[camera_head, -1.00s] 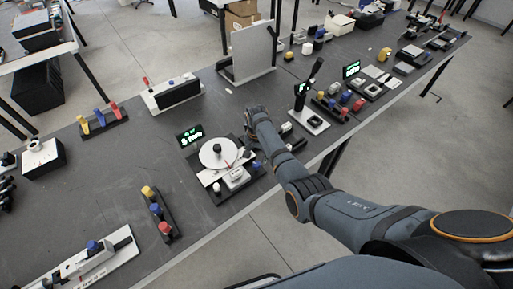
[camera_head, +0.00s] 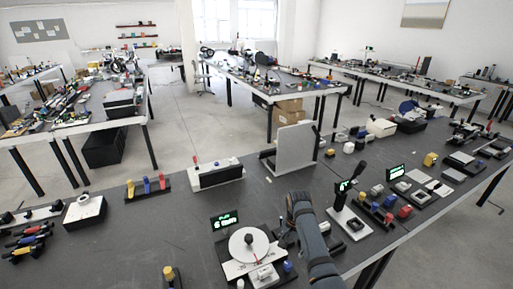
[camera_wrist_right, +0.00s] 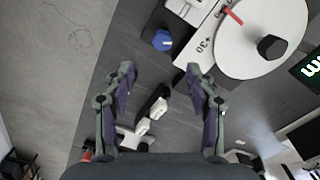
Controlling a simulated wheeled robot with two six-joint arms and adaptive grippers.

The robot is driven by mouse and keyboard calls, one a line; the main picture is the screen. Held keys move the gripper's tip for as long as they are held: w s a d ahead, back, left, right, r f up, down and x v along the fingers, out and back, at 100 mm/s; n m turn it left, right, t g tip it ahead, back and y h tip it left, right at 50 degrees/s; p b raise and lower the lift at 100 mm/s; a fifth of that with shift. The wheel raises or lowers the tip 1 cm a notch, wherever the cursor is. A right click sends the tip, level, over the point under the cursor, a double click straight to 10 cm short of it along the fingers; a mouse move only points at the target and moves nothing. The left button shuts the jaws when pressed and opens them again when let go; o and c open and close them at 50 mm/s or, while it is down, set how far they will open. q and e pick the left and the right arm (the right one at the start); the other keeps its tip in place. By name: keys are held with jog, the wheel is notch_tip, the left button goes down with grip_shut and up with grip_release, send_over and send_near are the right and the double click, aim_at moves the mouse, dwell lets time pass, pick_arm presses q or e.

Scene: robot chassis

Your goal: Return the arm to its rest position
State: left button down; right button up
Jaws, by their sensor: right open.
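My right arm comes in from the bottom of the head view, with its grey wrist upright beside the dial station. My right gripper (camera_wrist_right: 159,72) shows in the wrist view with its two fingers spread wide and nothing held between them. In the head view the fingers are mostly hidden by the wrist. The white round dial (camera_head: 248,245) with a black knob lies left of the arm; it also shows at the upper right of the wrist view (camera_wrist_right: 235,50), with a red pointer. A blue knob (camera_wrist_right: 162,40) sits just beyond the fingertips in that view. My left gripper is not in view.
Right of the arm stands a black joystick on a white base (camera_head: 350,222), with coloured knobs (camera_head: 389,217) beyond. A grey upright panel (camera_head: 295,147) and a white box (camera_head: 216,172) stand behind. The dark table (camera_head: 150,225) is bare at the left middle.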

jog(key=s+d+f+n+t, duration=0.1)
jog(key=s+d+f+n, duration=0.15)
jog(key=s, duration=0.45)
jog(key=s+d+f+n+t, duration=0.1)
jog(key=s+d, duration=0.3)
jog(key=s, duration=0.3)
jog(key=s+r+n+t+h, duration=0.1)
jog(key=s+r+n, duration=0.5)
jog(key=s, duration=0.6)
jog(key=s+d+f+b, duration=0.1)
jog(key=d+f+b, duration=0.1)
jog(key=f, duration=1.2)
jog(key=s+d+f+b, duration=0.1)
jog(key=s+f+b, duration=0.1)
jog(key=f, duration=1.2)
jog(key=s+d+f+m+g+b, duration=0.1)
jog(key=s+f+g+b, duration=0.1)
jog(key=s+f, duration=1.6)
notch_tip(320, 180, down, 2)
jog(key=shift+s+f, duration=0.1)
jog(key=shift+s, duration=0.2)
